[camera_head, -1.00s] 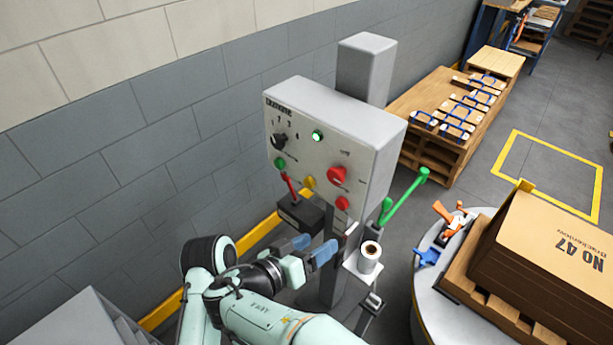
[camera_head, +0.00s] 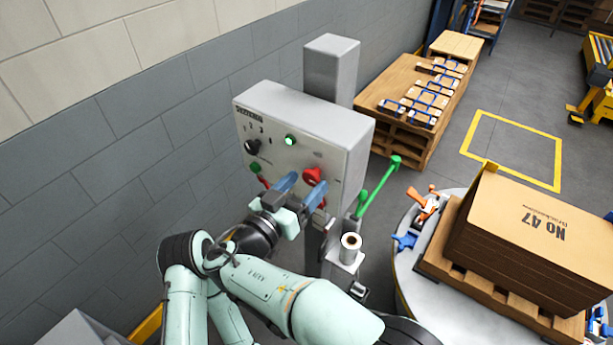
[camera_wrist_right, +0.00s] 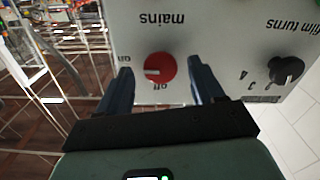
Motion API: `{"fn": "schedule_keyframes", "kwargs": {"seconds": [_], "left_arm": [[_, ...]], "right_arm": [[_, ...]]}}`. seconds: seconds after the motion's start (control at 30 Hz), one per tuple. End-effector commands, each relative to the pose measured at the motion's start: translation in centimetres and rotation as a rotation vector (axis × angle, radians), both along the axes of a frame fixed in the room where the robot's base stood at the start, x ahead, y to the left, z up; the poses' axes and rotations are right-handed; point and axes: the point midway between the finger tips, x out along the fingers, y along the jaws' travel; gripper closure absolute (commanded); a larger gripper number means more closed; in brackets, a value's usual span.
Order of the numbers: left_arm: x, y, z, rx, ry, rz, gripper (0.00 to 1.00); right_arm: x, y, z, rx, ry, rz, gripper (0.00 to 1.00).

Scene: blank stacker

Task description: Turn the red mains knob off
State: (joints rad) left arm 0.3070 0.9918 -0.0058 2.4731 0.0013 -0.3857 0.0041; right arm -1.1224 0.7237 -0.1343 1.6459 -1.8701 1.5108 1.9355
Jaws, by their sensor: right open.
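The red mains knob (camera_head: 313,175) is on the front of the grey control box (camera_head: 350,130), at its right side. In the right wrist view the knob (camera_wrist_right: 160,67) appears upside down, with its white mark pointing left, near the "on" label; "off" is printed below it. My right gripper (camera_head: 306,179) is open in front of the panel. Its blue fingers partly overlap the knob in the head view. In the right wrist view the fingers (camera_wrist_right: 159,66) stand either side of the knob, with gaps. I cannot tell how deep they reach. My left gripper is not in view.
A black film-turns dial (camera_head: 252,147) and a lit green lamp (camera_head: 289,141) are on the same panel. A green lever (camera_head: 380,184) and a white roll (camera_head: 351,242) are beside the post. A boxed pallet stands on a turntable (camera_head: 408,275) at right.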

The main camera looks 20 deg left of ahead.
Motion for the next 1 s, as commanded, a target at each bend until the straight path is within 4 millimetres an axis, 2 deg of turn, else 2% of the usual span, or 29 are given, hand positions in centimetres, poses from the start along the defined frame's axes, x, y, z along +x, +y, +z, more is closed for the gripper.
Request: {"fn": "schedule_keyframes", "kwargs": {"seconds": [0.17,0.47,0.63,0.87,1.0], "left_arm": [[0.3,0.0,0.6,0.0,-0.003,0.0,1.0],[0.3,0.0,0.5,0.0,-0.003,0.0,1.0],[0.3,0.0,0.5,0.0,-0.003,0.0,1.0],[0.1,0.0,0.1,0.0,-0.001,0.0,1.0],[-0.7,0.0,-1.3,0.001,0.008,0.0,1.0]], "right_arm": [[1.3,-0.5,0.1,0.0,-0.001,-0.001,0.33],[1.4,-0.5,0.0,0.0,0.0,0.001,0.33],[1.4,-0.5,0.0,0.0,0.0,0.001,0.88],[1.4,-0.5,-0.1,-0.006,0.003,0.0,0.89],[1.3,-0.5,-0.4,-0.037,0.016,0.001,0.89]]}}
